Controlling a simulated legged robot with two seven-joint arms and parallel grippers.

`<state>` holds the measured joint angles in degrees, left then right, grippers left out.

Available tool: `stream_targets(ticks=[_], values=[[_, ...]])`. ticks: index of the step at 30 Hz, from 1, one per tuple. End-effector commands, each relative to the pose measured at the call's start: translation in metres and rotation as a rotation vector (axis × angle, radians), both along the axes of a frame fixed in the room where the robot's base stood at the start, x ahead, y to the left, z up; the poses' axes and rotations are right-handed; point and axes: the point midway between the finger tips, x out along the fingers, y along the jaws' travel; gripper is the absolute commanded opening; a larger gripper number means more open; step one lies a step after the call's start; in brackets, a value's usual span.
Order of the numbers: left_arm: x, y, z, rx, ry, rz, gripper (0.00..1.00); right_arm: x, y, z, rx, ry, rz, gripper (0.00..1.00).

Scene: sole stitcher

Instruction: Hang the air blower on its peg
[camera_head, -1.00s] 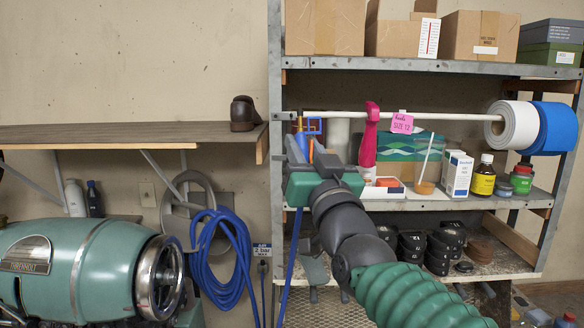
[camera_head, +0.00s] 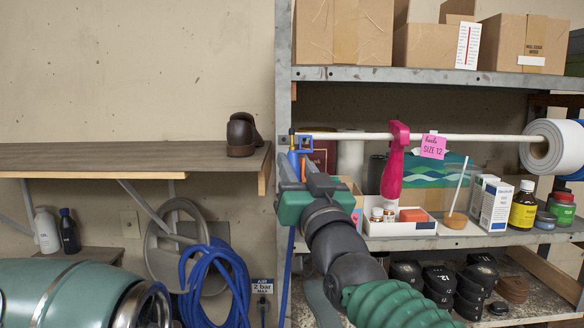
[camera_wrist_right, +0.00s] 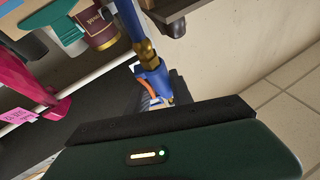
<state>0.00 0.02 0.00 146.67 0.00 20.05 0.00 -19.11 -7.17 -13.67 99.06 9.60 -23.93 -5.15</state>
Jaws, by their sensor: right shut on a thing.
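My right gripper (camera_head: 304,172) is shut on the air blower, whose blue frame (camera_head: 303,144) and orange part stand up above the jaws. A blue hose (camera_head: 287,275) hangs below. The wrist view shows the blower's blue body (camera_wrist_right: 155,78) and brass fitting (camera_wrist_right: 146,48). A white horizontal rod (camera_head: 350,135), the likely peg, has its left end at the blower's blue frame in the head view. I cannot tell whether the frame is around the rod or only in front of it. My left gripper is out of view.
A pink tool (camera_head: 394,168) hangs on the rod beside a pink tag (camera_head: 433,147). A white roll (camera_head: 550,146) is at the rod's right end. A white tray (camera_head: 400,228) and bottles stand below. The shelf post (camera_head: 284,60) is close on the left.

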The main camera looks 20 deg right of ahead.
Motion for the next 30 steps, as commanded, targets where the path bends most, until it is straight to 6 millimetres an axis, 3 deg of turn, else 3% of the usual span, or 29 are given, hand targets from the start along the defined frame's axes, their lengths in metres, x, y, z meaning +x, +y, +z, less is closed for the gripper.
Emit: stream_targets(ticks=[9,29,30], values=[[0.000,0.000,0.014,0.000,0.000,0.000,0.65,0.029,-0.006,-0.002,-0.002,0.003,-0.001,0.00],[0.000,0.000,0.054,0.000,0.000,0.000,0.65,0.073,-0.019,-0.004,-0.002,0.003,0.001,0.00],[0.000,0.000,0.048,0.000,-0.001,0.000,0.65,0.075,-0.020,-0.011,-0.002,0.003,0.000,0.00]])
